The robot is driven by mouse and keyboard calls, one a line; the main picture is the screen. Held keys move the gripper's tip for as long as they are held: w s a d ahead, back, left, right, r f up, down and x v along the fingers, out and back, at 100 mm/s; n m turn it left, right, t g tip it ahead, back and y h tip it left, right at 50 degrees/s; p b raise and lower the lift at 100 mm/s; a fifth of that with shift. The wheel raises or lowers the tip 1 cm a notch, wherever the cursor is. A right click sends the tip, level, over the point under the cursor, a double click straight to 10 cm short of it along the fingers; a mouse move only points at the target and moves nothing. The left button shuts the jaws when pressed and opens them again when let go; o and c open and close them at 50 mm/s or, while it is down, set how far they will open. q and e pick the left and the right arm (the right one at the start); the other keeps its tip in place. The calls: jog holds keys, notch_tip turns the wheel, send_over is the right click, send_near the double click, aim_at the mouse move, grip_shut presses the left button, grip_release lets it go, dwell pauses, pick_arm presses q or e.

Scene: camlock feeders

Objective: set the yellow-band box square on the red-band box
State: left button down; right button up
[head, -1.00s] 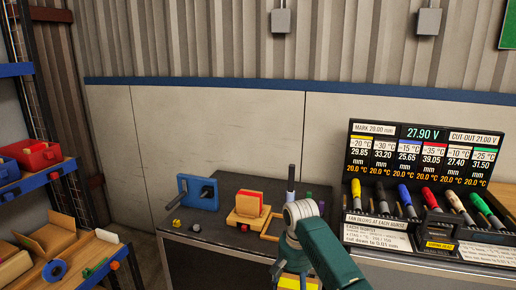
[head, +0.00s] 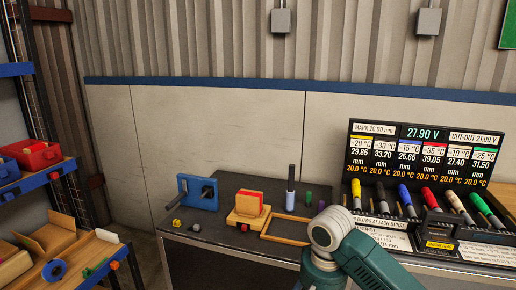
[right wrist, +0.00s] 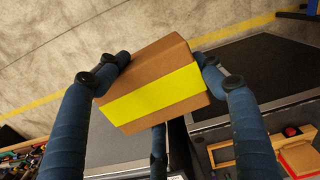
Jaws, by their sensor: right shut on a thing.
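The yellow-band box (right wrist: 155,97) is brown cardboard with a wide yellow stripe. In the right wrist view my right gripper (right wrist: 162,64) is shut on it, with blue padded fingers at its left and right sides and a third finger below it. The box looks tilted in that picture and is held up above the floor. In the head view only my right arm (head: 338,240) shows at the lower right; its gripper and the box are out of the frame. I cannot make out a red-band box in either view. My left gripper is not in view.
A dark bench (head: 228,184) holds a blue fixture (head: 198,192), a wooden block with a red piece (head: 249,204), a wooden frame (head: 283,238) and a marker-like post (head: 290,187).

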jog(key=s+d+r+n, duration=0.1)
jog(key=s+r, duration=0.3)
jog(key=s, duration=0.4)
jog(key=s+d+r, duration=0.3)
jog(key=s+d, duration=0.1)
jog(key=s, duration=0.4)
jog(key=shift+r+n, duration=0.4)
jog(key=shift+d, duration=0.1)
